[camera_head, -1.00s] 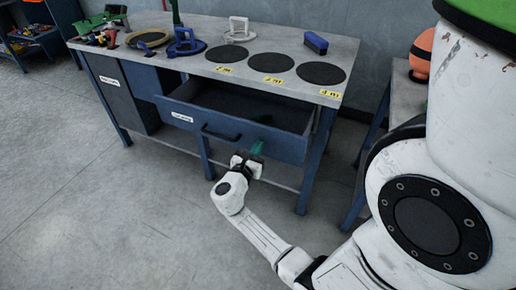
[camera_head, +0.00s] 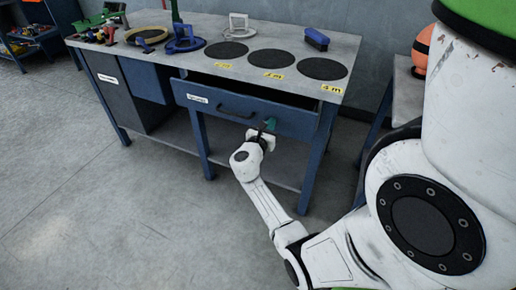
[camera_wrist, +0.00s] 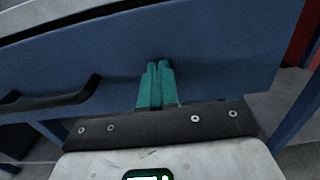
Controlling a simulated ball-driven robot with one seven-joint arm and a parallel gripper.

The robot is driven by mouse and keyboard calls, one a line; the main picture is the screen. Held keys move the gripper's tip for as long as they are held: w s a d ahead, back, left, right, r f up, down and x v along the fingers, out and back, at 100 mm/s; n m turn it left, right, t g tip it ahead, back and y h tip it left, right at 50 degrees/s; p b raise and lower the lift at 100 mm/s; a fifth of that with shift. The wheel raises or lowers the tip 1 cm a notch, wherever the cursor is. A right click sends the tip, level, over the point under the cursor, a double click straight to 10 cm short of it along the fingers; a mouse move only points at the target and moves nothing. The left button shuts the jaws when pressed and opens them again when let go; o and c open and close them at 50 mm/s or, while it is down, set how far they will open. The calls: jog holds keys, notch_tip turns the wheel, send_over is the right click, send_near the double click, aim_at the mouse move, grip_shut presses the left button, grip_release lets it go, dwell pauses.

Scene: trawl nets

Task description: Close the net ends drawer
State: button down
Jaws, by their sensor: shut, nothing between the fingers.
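The blue drawer (camera_head: 245,113) with a white label and a black handle (camera_head: 236,113) sits under the right part of the workbench top. In the wrist view the drawer front (camera_wrist: 200,50) fills most of the picture, with the handle (camera_wrist: 50,97) at left. My gripper (camera_head: 270,124) is shut and empty, its green fingertips (camera_wrist: 158,68) together and up against the drawer front, right of the handle. Whether they touch it is hard to tell.
The workbench top (camera_head: 290,45) holds black discs with yellow labels, a blue brush (camera_head: 316,39), a white clamp-like item (camera_head: 238,25) and coloured tools at left. Table legs stand on both sides of my arm. Open grey floor (camera_head: 90,220) lies in front.

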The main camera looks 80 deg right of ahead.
jog(key=b+x, duration=0.2)
jog(key=x, duration=0.4)
jog(key=shift+s+d+f, duration=0.1)
jog(key=shift+s+f, duration=0.05)
jog(key=shift+s+d+b, duration=0.1)
jog(key=shift+d+b, duration=0.4)
jog(key=shift+d, duration=0.2)
jog(key=shift+r, duration=0.3)
